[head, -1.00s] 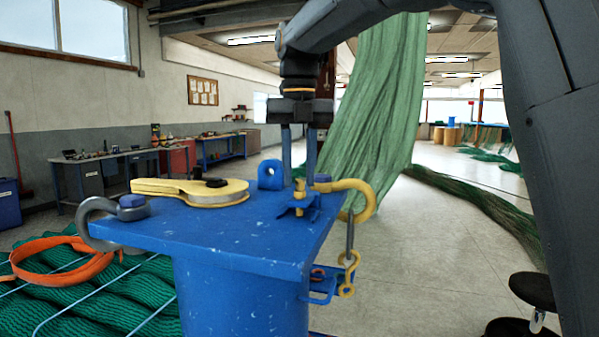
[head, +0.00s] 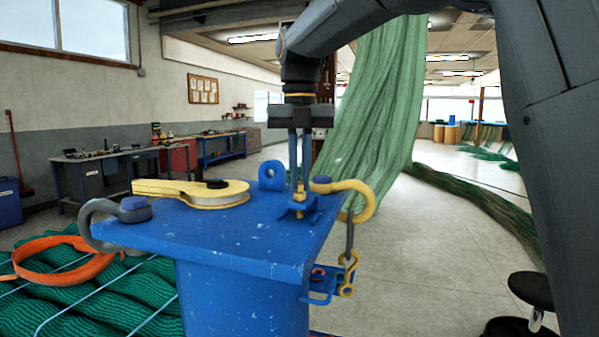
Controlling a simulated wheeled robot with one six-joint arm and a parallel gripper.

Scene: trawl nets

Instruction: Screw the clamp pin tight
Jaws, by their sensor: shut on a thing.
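The clamp pin (head: 299,195) is a small yellow upright piece in a blue clamp (head: 298,209). The clamp sits at the right part of the blue stand's top (head: 240,232). My gripper (head: 300,187) points straight down over the clamp. Its two long fingers are close together, shut on the upper part of the pin. The fingertips hide part of the pin, and its thread cannot be seen.
A blue lug (head: 271,176), a yellow block (head: 190,191) and a grey hook (head: 92,222) are also on the stand. Green net (head: 375,110) hangs behind.

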